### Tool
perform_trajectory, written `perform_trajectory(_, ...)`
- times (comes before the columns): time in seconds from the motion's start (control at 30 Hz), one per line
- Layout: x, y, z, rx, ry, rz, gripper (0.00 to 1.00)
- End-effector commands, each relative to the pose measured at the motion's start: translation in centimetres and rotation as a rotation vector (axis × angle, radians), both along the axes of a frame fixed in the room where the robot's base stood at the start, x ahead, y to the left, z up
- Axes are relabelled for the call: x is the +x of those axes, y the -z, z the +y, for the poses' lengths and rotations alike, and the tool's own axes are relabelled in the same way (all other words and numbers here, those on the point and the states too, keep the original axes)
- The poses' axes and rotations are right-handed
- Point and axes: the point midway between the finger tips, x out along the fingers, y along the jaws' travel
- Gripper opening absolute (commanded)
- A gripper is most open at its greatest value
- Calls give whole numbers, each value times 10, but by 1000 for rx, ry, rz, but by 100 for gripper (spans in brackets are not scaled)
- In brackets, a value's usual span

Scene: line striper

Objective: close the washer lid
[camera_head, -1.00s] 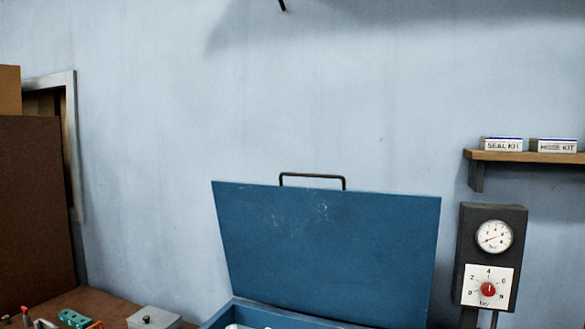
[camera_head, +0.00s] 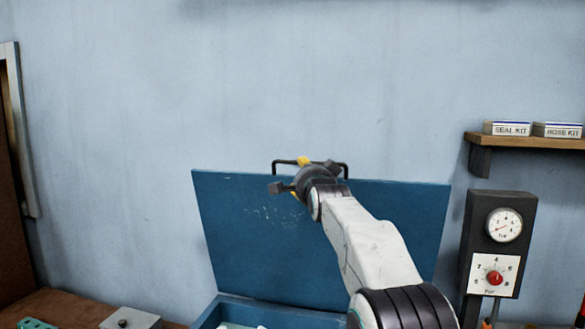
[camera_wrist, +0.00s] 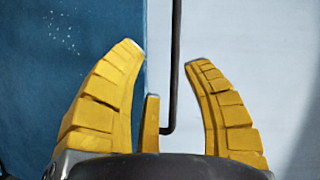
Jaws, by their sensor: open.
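The washer lid (camera_head: 230,240) is a blue panel standing open, raised behind the blue washer box (camera_head: 215,315). A dark bar handle (camera_head: 347,170) stands on its top edge. My gripper (camera_head: 298,178), with yellow fingers, is at the lid's top edge, in front of the handle, and hides part of both. In the wrist view my gripper (camera_wrist: 165,52) is open. The handle's dark bar (camera_wrist: 176,70) shows between its spread fingers, nearer the right one, with no clear contact. The blue lid (camera_wrist: 60,70) fills the left of that view.
A wall gauge box (camera_head: 470,255) with a red knob is to the right. Above it, a wooden shelf (camera_head: 525,141) holds two small boxes. A grey lidded box (camera_head: 130,318) and a green part (camera_head: 38,323) are at lower left. The pale wall behind is bare.

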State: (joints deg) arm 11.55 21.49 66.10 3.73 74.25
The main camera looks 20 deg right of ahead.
Motion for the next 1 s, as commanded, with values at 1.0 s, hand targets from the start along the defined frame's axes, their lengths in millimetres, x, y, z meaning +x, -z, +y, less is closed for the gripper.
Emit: perform_trajectory(1.0, 62, -15, -13, 257, -1, -100, 45)
